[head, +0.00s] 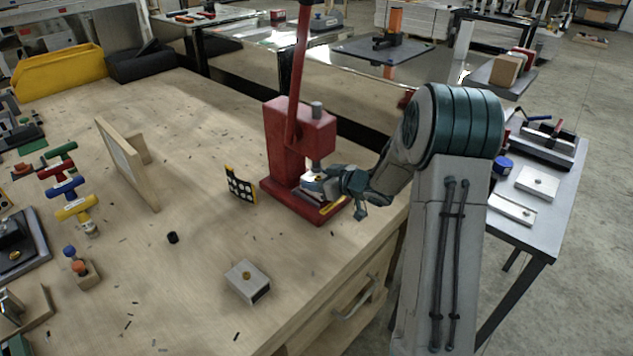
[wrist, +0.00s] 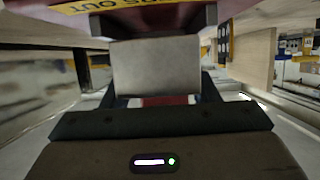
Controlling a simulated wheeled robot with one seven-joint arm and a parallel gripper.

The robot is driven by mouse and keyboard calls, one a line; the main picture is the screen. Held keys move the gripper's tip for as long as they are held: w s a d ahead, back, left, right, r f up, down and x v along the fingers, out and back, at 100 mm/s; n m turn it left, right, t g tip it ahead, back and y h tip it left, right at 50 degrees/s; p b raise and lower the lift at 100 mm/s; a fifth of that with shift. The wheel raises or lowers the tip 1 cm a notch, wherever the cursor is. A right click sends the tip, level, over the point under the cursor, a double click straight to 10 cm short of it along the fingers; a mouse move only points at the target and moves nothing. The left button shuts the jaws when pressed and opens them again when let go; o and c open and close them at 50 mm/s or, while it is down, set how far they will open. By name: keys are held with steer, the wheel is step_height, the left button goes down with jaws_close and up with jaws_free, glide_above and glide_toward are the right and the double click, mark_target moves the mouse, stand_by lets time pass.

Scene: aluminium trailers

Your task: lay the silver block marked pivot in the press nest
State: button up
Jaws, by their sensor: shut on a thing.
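A plain silver block (wrist: 155,68) is between the fingers of my gripper (head: 331,182) in the wrist view. The gripper is shut on it; no pivot mark can be read on the face I see. The red press (head: 301,135) stands on the wooden bench, its lever up and its ram above the base. My gripper reaches in from the right under the ram, low over the press base (head: 296,204). The nest is mostly hidden by the gripper, and I cannot tell whether the block touches it. In the wrist view the red press edge (wrist: 235,12) is close, with an upside-down yellow label (wrist: 100,5).
A black-and-white dotted card (head: 240,186) stands left of the press. A small black cylinder (head: 172,237) and a wooden-framed panel (head: 127,163) are further left. The bench between them is mostly clear.

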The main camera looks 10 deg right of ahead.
steer(key=shift+w+a, duration=0.3)
steer(key=shift+d+f, duration=0.1)
steer(key=shift+f, duration=0.6)
steer(key=shift+f, duration=0.1)
steer(key=o, duration=1.3)
steer(key=shift+f, duration=0.1)
